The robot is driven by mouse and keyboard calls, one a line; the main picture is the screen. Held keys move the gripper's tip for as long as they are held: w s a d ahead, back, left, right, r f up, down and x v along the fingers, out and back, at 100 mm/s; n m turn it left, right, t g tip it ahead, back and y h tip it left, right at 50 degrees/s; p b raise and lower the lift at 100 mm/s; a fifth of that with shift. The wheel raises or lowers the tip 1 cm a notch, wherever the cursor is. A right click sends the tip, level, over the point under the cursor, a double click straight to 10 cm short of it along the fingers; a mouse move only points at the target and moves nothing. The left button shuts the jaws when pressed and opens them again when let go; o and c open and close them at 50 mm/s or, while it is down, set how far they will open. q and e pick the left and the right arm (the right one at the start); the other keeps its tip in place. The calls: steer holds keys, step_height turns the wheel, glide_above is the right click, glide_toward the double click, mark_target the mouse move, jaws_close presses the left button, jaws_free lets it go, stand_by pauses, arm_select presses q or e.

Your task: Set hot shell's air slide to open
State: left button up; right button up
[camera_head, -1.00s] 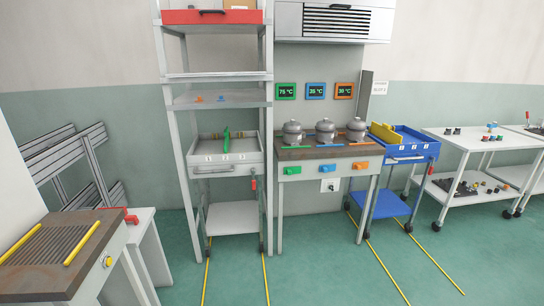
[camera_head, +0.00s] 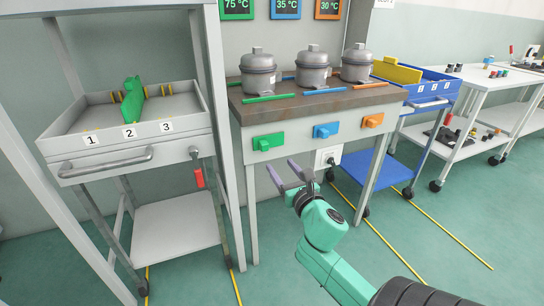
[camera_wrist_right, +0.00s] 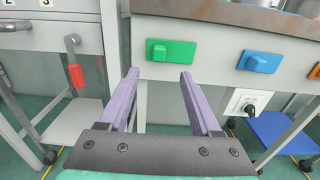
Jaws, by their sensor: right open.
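Three grey shells stand in a row on the bench. The left shell (camera_head: 258,75) is under the green display (camera_head: 237,8), which reads 75 °C, the highest of the three. Below it on the bench front is a green air slide (camera_head: 268,141), whose raised knob appears toward the left of its plate. My right gripper (camera_head: 282,168) is open and empty, below and slightly right of this slide and apart from it. In the right wrist view the green slide (camera_wrist_right: 171,50) shows just beyond and above the open fingers (camera_wrist_right: 160,78). My left gripper is not in view.
A blue slide (camera_head: 327,130) and an orange slide (camera_head: 373,121) sit right of the green one. A grey tray cart (camera_head: 182,147) stands left, a blue cart (camera_head: 440,98) right.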

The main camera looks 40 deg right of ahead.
mark_target(266, 146)
steer(key=b+x, duration=0.1)
steer(key=x, duration=1)
steer(key=shift+w+d+r, duration=0.1)
steer(key=shift+w, duration=0.25)
steer(key=shift+w+d, duration=0.1)
steer(key=shift+w, duration=0.3)
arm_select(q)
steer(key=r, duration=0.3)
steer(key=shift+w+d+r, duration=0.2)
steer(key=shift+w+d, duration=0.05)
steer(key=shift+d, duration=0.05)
arm_select(e)
jaws_close()
